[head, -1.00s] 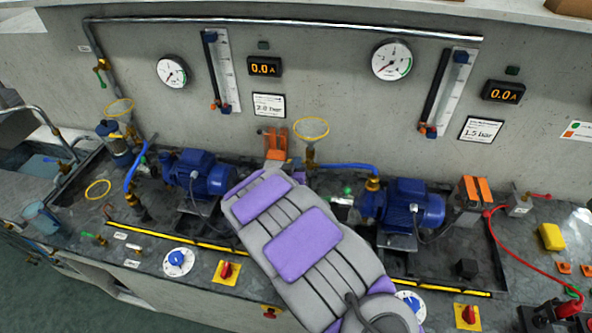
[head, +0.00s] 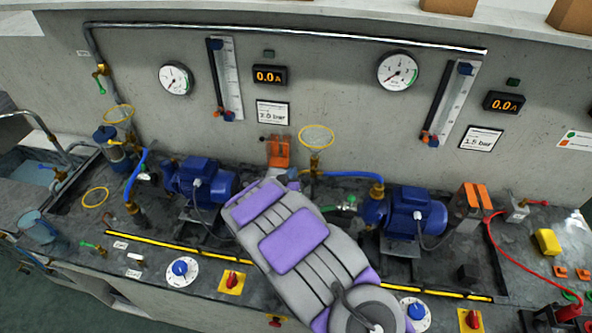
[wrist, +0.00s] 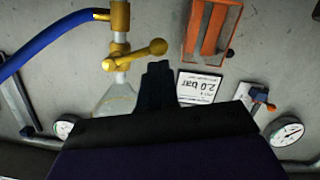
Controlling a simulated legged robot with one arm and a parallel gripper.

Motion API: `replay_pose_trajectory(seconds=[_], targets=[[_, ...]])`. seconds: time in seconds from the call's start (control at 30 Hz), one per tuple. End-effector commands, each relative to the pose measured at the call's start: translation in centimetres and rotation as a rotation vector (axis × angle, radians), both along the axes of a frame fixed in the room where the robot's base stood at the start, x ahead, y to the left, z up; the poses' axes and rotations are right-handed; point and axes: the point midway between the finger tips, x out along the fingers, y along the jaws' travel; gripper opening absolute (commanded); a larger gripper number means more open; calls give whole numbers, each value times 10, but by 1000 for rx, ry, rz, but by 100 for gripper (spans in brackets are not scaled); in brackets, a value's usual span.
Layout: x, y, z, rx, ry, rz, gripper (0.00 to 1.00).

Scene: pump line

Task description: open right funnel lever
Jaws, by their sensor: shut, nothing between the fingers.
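The right funnel (head: 317,136) has a yellow rim and stands behind the end of my arm in the head view. In the upside-down wrist view, its clear cone (wrist: 117,98) hangs below a brass valve (wrist: 119,45). The valve's brass lever (wrist: 145,53) ends in a round knob and sticks out sideways, across the pipe. My gripper (wrist: 158,68) is shut and empty, with its dark fingertips just beside the lever knob in the picture. I cannot tell whether they touch. In the head view my arm mostly hides the gripper.
A blue hose (head: 350,174) runs from the funnel pipe to the right pump (head: 414,212). An orange-fronted block (head: 279,151) stands close to the left of the funnel. The left funnel (head: 118,114) and left pump (head: 200,178) are farther left. The wall stands close behind.

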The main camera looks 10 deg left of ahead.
Motion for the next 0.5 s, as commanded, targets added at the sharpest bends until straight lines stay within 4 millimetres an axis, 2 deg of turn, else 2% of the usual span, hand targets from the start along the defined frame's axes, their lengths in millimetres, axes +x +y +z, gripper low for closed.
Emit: replay_pose_trajectory(seconds=[0.27,0.5], targets=[[-1,-13,-3,-207,-6,-3,0],[-1,-7,-17,-442,-23,-3,0]])
